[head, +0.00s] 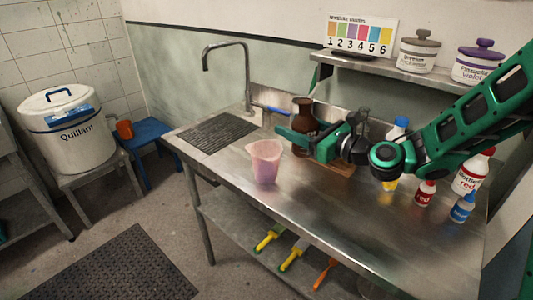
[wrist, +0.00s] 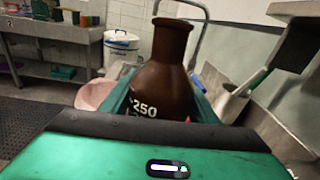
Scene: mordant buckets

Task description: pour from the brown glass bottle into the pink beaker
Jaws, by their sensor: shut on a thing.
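The brown glass bottle (head: 304,118) is upright in my gripper (head: 302,140), behind and to the right of the pink beaker in the head view. In the wrist view the bottle (wrist: 163,75) stands between the green fingers, with its neck up and a white "250" mark on its side. My gripper is shut on it. The pink beaker (head: 265,162) stands on the steel bench, apart from the bottle. In the wrist view part of the beaker (wrist: 95,94) shows to the left behind the bottle. Whether the bottle's base touches the bench is hidden.
A drain grid (head: 215,136) and a tap (head: 246,75) are at the bench's left. Blue (head: 462,207) and red (head: 425,192) bottles stand at the right under my arm. A shelf (head: 390,68) with lidded jars hangs above. The bench front is clear.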

